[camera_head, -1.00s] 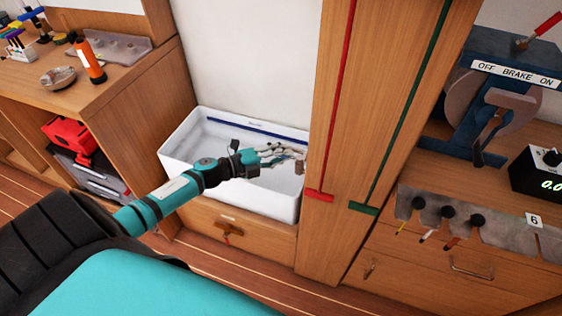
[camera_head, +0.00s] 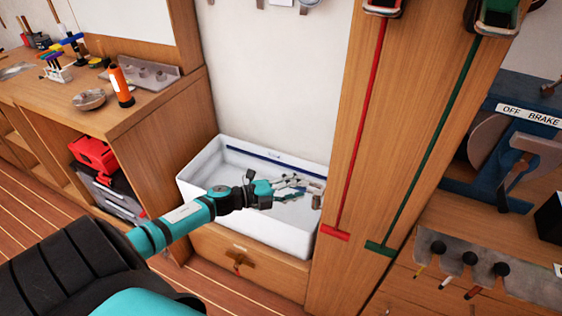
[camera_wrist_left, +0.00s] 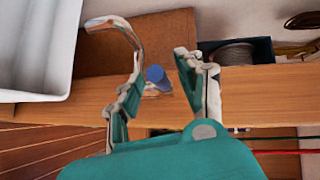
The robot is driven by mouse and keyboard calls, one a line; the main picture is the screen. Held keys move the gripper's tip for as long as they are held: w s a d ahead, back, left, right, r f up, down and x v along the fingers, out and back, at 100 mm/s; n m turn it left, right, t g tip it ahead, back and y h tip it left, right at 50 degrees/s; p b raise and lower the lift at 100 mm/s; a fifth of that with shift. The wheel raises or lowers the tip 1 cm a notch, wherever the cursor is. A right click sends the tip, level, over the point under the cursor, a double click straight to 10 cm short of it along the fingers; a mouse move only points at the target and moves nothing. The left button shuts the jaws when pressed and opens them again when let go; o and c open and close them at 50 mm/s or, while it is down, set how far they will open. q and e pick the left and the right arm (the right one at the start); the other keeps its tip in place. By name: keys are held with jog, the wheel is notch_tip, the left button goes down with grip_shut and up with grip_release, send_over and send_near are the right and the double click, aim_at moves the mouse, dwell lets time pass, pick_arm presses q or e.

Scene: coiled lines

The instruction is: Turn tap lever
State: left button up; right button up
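My left gripper (camera_head: 300,188) reaches from the left over the white basin (camera_head: 190,181), near its right end. In the left wrist view, its two fingers (camera_wrist_left: 165,95) are spread apart with a gap between them. A small blue cylinder (camera_wrist_left: 156,76) shows in that gap, apparently beyond the fingers; I cannot tell whether they touch it. A curved metal pipe, like a tap spout (camera_wrist_left: 120,30), rises beside the left finger. Whether the blue piece is the tap lever is unclear. The tap is not clear in the head view. My right gripper is not in view.
A wooden post with a red line (camera_head: 362,140) and a green line (camera_head: 425,140) stands right of the basin. A wooden counter (camera_head: 60,100) with an orange bottle (camera_head: 121,86) is at the left. A blue brake stand (camera_head: 530,125) is at the right.

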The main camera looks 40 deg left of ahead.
pick_arm(q)
jog(key=v, duration=1.1)
jog(key=s+a+f+n+y, duration=0.25)
jog(key=f+n+y, duration=0.2)
jog(key=f, duration=0.45)
jog(key=s+a+f+n+y, duration=0.25)
jog(key=f+n, duration=0.35)
jog(key=f, duration=0.4)
jog(key=s+d+f+n+g+y, duration=0.2)
jog(key=s+f+n+g+y, duration=0.15)
jog(key=s+f, duration=0.5)
jog(key=s+d+f+n+g, duration=0.3)
jog(key=s+d+f+g, duration=0.1)
jog(key=s+d+f, duration=0.5)
jog(key=s+d+f+n+g+h+p, duration=0.1)
jog(key=s+d+f+n+g, duration=0.2)
jog(key=s+d+f, duration=0.6)
jog(key=s+d+g, duration=0.1)
jog(key=s+g, duration=0.1)
jog(key=s, duration=0.3)
jog(key=shift+n, duration=0.3)
